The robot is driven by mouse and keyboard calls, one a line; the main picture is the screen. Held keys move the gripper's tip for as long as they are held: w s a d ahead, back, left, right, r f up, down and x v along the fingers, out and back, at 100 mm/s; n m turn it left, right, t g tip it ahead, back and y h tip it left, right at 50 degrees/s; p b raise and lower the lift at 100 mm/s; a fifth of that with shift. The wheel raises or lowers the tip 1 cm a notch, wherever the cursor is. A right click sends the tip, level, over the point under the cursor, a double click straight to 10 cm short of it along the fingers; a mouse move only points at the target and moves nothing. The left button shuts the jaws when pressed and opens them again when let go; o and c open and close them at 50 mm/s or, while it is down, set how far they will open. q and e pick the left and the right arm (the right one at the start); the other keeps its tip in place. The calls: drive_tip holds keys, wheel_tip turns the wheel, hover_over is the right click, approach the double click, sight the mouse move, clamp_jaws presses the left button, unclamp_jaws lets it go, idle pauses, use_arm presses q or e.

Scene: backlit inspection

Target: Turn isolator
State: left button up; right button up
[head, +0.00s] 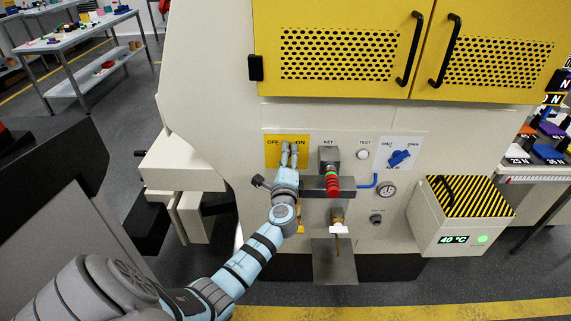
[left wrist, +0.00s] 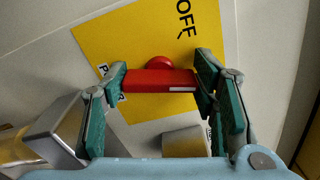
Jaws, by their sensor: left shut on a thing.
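The isolator is a red handle (left wrist: 158,81) on a yellow plate (head: 274,157) marked OFF and ON. In the left wrist view the handle lies between the two fingers of my left gripper (left wrist: 160,85), which is shut on it. A round red hub (left wrist: 159,63) shows just behind the handle. The yellow plate (left wrist: 150,45) fills the middle of the left wrist view, partly covered by the fingers. In the head view my left gripper (head: 289,155) is at the plate and hides the handle. My right gripper is not in view.
Right of the plate are a KEY switch (head: 328,154), a TEST button (head: 363,154), a blue valve (head: 401,158) and a gauge (head: 386,190). Yellow doors (head: 340,52) are above. A striped-lid box (head: 462,215) stands right.

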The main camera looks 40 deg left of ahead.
use_arm(q)
drive_tip(key=n+b, duration=0.1)
drive_tip(key=n, duration=0.1)
drive_tip(key=n+b, duration=0.2)
drive_tip(key=n, duration=0.1)
drive_tip(key=shift+f+n+b, duration=0.3)
drive_tip(key=shift+b, duration=0.1)
drive_tip(key=n+b, duration=0.3)
drive_tip(key=n, duration=0.2)
drive_tip(key=shift+n+b, duration=0.3)
drive_tip(key=shift+n, duration=0.4)
drive_tip(key=shift+r+n+b, duration=0.1)
drive_tip(key=shift+n+b, duration=0.2)
drive_tip(key=shift+b, duration=0.1)
drive_tip(key=o, duration=1.1)
drive_tip(key=shift+c, duration=0.2)
drive_tip(key=shift+o, duration=0.5)
